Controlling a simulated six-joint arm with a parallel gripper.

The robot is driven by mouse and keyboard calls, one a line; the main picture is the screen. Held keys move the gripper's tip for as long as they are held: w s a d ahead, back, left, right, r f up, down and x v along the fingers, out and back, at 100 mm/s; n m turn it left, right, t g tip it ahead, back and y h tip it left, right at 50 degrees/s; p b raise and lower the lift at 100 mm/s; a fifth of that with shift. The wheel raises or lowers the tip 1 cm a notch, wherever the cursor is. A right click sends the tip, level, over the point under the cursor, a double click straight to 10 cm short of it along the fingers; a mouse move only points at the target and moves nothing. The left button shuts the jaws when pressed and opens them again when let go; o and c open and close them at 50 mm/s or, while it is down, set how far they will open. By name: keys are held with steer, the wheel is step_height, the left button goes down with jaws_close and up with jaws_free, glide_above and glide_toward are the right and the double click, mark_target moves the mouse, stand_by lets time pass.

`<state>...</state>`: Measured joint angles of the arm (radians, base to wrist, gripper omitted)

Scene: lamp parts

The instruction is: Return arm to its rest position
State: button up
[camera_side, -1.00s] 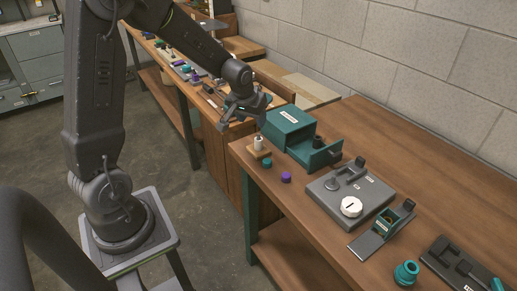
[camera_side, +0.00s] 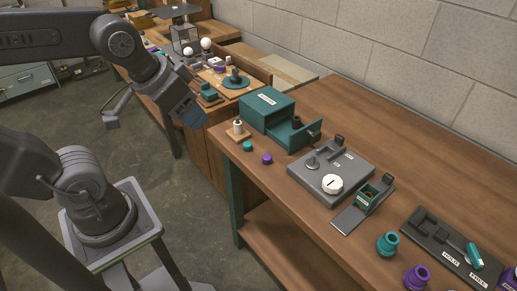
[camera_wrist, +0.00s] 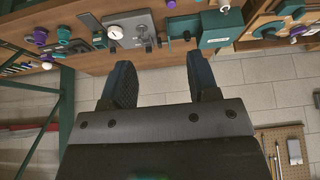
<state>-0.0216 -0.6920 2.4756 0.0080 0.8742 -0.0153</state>
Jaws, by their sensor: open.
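My gripper (camera_side: 190,113) hangs off the near edge of the bench in the side view, left of the teal drawer box. It is apart from every bench object. In the wrist view my gripper (camera_wrist: 160,80) shows two dark fingers spread well apart, with nothing between them. My arm is folded back over its pedestal at the left of the side view. How close this pose is to a rest pose cannot be told.
The wooden bench (camera_side: 350,105) holds a teal drawer box (camera_side: 267,108) with its drawer out, a grey fixture (camera_side: 325,180) with a white knob (camera_side: 332,184), teal and purple collars (camera_side: 416,278), and a dark tray (camera_side: 435,235). Open floor (camera_side: 195,205) lies left of the bench.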

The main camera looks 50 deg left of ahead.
steer(key=shift+s+d, duration=0.3)
steer(key=shift+s, duration=0.4)
steer(key=shift+c, duration=0.3)
stand_by(0.7)
